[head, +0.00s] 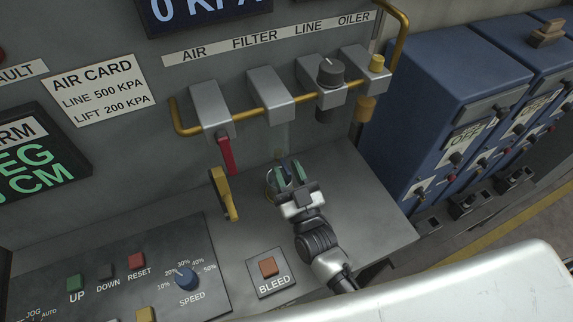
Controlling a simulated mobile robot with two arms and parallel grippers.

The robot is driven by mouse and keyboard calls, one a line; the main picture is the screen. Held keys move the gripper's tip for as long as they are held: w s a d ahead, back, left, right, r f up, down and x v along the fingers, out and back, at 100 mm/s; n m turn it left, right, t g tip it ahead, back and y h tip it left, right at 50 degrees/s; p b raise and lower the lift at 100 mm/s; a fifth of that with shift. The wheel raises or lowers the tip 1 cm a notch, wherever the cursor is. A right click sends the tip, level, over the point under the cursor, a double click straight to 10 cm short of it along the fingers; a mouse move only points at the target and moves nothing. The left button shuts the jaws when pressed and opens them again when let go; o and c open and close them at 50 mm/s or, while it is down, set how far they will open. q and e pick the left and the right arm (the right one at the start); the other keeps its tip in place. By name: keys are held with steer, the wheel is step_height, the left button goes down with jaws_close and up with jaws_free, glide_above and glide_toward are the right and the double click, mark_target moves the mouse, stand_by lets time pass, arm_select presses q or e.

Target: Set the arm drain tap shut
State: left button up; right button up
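No label in view names the drain tap. A yellow lever (224,194) stands on the grey console left of my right gripper, and a red lever (227,156) hangs under the AIR block (211,108). My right gripper (288,172) is low over the console, below the FILTER block (270,94). Its two green-padded fingertips look apart, with nothing clearly held between them. A round metal part (270,184) shows just left of the fingers, partly hidden by them. My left gripper is not in view.
A yellow pipe (186,131) links the AIR, FILTER, LINE and OILER blocks. A BLEED button (268,267) and a SPEED knob (187,277) sit on the console in front. Blue cabinets (420,95) stand to the right. The console right of my gripper is clear.

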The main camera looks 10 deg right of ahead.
steer(key=shift+w+r, duration=0.1)
steer(key=shift+w, duration=0.15)
jaws_close()
